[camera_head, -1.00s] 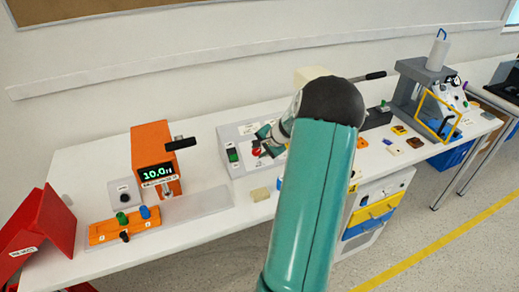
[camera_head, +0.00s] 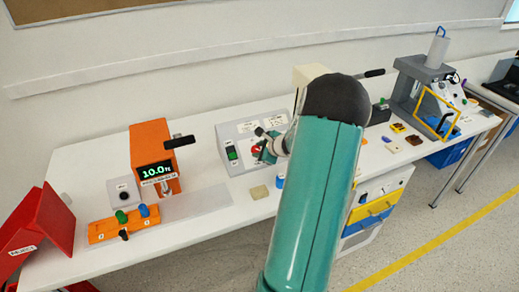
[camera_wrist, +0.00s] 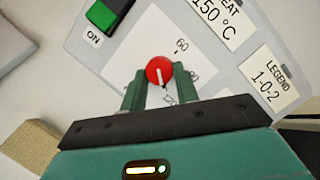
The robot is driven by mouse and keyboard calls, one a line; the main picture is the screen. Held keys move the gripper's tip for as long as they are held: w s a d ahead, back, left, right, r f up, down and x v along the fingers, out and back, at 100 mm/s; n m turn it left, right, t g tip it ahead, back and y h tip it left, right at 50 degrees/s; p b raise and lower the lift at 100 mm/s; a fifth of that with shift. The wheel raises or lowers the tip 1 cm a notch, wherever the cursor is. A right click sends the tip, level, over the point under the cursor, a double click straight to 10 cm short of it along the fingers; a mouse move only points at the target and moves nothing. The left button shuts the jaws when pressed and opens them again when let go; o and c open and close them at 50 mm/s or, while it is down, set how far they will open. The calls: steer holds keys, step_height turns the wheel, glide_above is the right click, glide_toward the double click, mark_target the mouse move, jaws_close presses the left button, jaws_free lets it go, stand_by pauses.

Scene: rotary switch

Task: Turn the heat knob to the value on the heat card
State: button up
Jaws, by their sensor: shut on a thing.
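The heat knob (camera_wrist: 160,71) is a round red knob with a white pointer line on the panel's white dial face. Its pointer points down in the wrist view, near a partly hidden number that looks like 120. The 60 mark shows above right. The heat card (camera_wrist: 214,16) reads 150 °C. My gripper (camera_wrist: 161,82) is shut on the knob, one green finger on each side. In the head view my gripper (camera_head: 263,150) is at the grey panel (camera_head: 235,139), and my arm hides the panel's right part.
A green ON switch (camera_wrist: 108,12) sits beside the dial, and a legend card (camera_wrist: 270,82) reads 1-0-2. A beige block (camera_head: 259,192) lies in front of the panel. An orange press (camera_head: 152,155) stands left, and a grey machine (camera_head: 425,90) right.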

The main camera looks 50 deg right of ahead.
steer(key=m, duration=0.2)
steer(key=m+h, duration=0.1)
steer(key=m, duration=0.1)
steer(key=m+h, duration=0.1)
steer(key=m, duration=0.1)
steer(key=shift+w+a+m, duration=0.1)
steer(key=shift+a+m, duration=0.25)
steer(key=shift+m, duration=0.05)
steer(key=m, duration=0.2)
steer(key=m+h, duration=0.1)
steer(key=m, duration=0.1)
steer(key=shift+a+m+h, duration=0.1)
steer(key=shift+m+h, duration=0.2)
steer(key=shift+m, duration=0.4)
steer(key=o, duration=1)
steer(key=shift+f, duration=0.1)
steer(key=shift+c, duration=0.2)
steer(key=v, duration=1.3)
steer(key=shift+a+r, duration=0.25)
steer(key=shift+r, duration=0.05)
steer(key=shift+s, duration=0.2)
